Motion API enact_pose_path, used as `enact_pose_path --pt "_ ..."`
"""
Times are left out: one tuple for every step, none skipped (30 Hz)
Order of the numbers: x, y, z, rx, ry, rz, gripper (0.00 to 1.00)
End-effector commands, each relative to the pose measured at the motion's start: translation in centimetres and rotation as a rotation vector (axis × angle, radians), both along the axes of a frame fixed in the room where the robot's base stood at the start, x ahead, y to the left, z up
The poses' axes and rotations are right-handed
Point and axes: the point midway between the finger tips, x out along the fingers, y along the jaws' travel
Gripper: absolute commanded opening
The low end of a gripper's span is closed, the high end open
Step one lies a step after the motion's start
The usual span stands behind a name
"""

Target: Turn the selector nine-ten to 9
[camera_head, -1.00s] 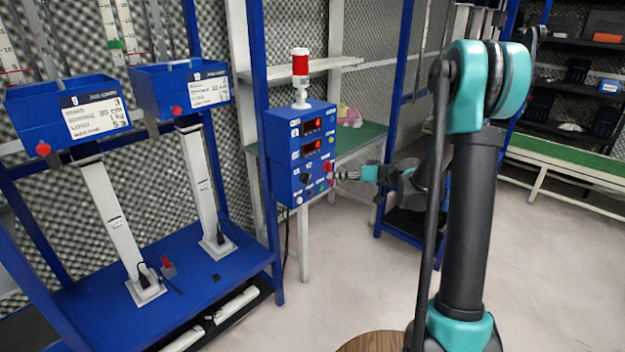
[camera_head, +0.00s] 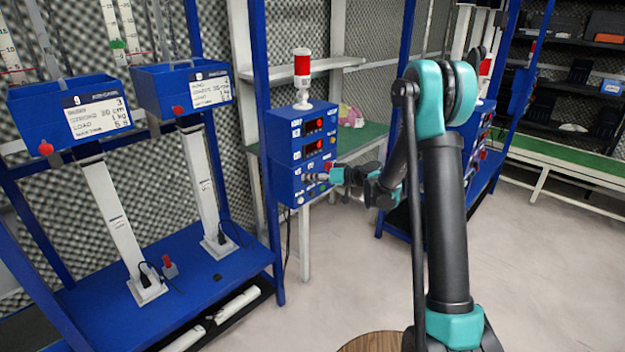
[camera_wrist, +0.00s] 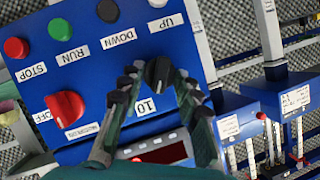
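The blue control box (camera_head: 284,182) with red displays stands on the rack's right post. In the wrist view its panel (camera_wrist: 205,60) appears turned over. The black selector knob (camera_wrist: 158,72) sits between the fingertips of my gripper (camera_wrist: 157,80), with a "10" label (camera_wrist: 146,105) beside it. The fingers are apart, one on each side of the knob, with small gaps seeming to show; contact is unclear. The knob's exact pointing is hard to read.
A red rotary switch (camera_wrist: 66,108) marked OFF is beside the left finger. STOP (camera_wrist: 15,47), RUN (camera_wrist: 60,29), DOWN (camera_wrist: 107,10) and UP (camera_wrist: 160,2) buttons line the panel. A red-topped beacon (camera_head: 302,65) stands on the box. The floor (camera_head: 335,270) in front is clear.

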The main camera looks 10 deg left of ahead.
Motion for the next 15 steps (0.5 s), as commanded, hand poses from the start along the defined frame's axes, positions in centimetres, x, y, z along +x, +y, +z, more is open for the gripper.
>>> enact_pose_path --pt "0.00 -0.01 0.00 0.000 0.000 0.000 0.33" --pt "-0.01 -0.02 0.01 0.000 0.000 0.000 0.33" --pt "-0.02 -0.01 0.01 0.000 0.000 0.000 0.29" --pt "-0.02 -0.01 0.01 0.000 0.000 0.000 0.25" --pt "-0.02 -0.01 0.01 0.000 0.000 0.000 0.22" --pt "-0.02 -0.02 0.01 0.000 0.000 0.000 0.17" --pt "-0.02 -0.02 0.01 0.000 0.000 0.000 0.13" --pt "-0.02 -0.02 0.01 0.000 0.000 0.000 0.09" --pt "-0.02 -0.02 0.01 0.000 0.000 0.000 0.04" --pt "-0.02 -0.02 0.01 0.000 0.000 0.000 0.01" --pt "-0.02 -0.02 0.01 0.000 0.000 0.000 0.00" --pt "-0.02 -0.02 0.01 0.000 0.000 0.000 0.00" --pt "-0.02 -0.03 0.02 0.000 0.000 0.000 0.00" --pt "-0.02 -0.03 0.02 0.000 0.000 0.000 0.00" --pt "-0.02 -0.03 0.02 0.000 0.000 0.000 0.00"
